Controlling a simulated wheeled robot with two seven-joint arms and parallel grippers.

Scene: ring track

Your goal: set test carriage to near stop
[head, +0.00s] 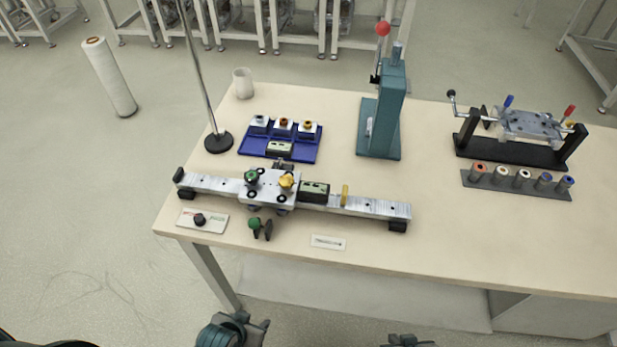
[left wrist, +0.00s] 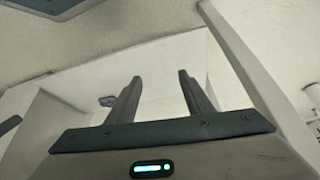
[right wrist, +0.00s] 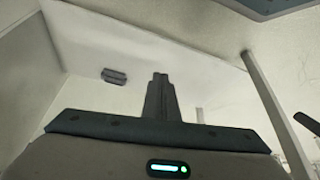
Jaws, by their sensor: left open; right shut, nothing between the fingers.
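The metal track (head: 375,207) lies along the near left of the table. The test carriage (head: 270,190), a silver plate with a green knob (head: 251,176) and a yellow knob (head: 287,181), sits on it left of the middle. A yellow upright piece (head: 345,195) stands on the track right of the carriage, past a dark block (head: 314,192). A black end piece (head: 179,174) is at the left end. Which is the near stop I cannot tell. My left gripper (left wrist: 157,78) is open and empty; my right gripper (right wrist: 159,76) is shut and empty. Both are below the table's front edge, away from the track.
A green-handled clamp (head: 258,227) and a dial plate (head: 203,219) lie before the track. A blue tray (head: 250,150), a stand pole (head: 197,70), a teal press (head: 381,115) and a black fixture (head: 515,150) stand behind. The front right tabletop (head: 470,240) is clear.

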